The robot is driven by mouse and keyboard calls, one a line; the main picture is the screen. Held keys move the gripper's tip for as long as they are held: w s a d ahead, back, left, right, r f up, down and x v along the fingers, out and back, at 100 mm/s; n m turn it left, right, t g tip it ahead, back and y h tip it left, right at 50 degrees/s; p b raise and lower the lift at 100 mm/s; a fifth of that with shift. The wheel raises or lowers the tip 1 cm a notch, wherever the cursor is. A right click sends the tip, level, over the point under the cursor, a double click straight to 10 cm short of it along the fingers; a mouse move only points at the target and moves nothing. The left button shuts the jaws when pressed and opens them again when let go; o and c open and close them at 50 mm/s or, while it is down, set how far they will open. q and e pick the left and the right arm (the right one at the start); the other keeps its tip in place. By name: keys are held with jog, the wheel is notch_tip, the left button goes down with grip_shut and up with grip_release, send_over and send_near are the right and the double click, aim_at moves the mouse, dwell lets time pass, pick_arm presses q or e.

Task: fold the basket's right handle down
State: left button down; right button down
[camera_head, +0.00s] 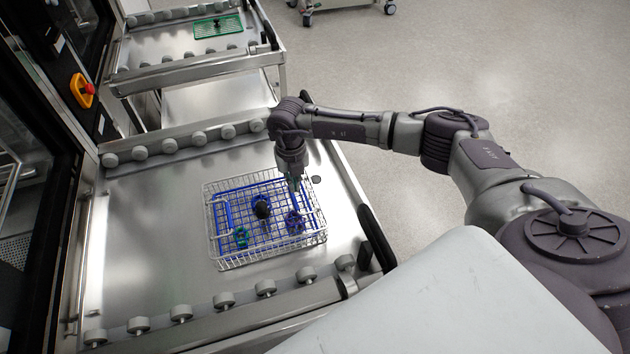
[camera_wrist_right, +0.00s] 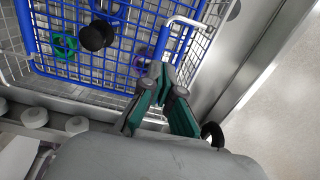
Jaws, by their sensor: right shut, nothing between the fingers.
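The wire basket (camera_head: 222,262) stands on the steel washer table and holds a blue frame with several small parts. It also shows in the right wrist view (camera_wrist_right: 100,102). The basket's right handle (camera_wrist_right: 187,21) is a pale wire loop at its right side in the right wrist view; its exact tilt is hard to tell. My right gripper (camera_head: 295,184) is over the basket's right far part. In the right wrist view its fingertips (camera_wrist_right: 165,72) are shut together, empty, close to the handle's wires; I cannot tell whether they touch. My left gripper is not in view.
A green part (camera_head: 241,236), a black knob (camera_head: 262,209) and a blue-purple part (camera_head: 295,221) are in the basket. Rollers line the table (camera_head: 135,230) edges, with a black bumper (camera_head: 376,238) at right. Another table (camera_head: 190,57) with a green tray stands behind.

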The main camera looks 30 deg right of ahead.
notch_tip(320, 180, up, 7)
jog(key=p, duration=0.5)
dwell(0.3)
dwell(0.6)
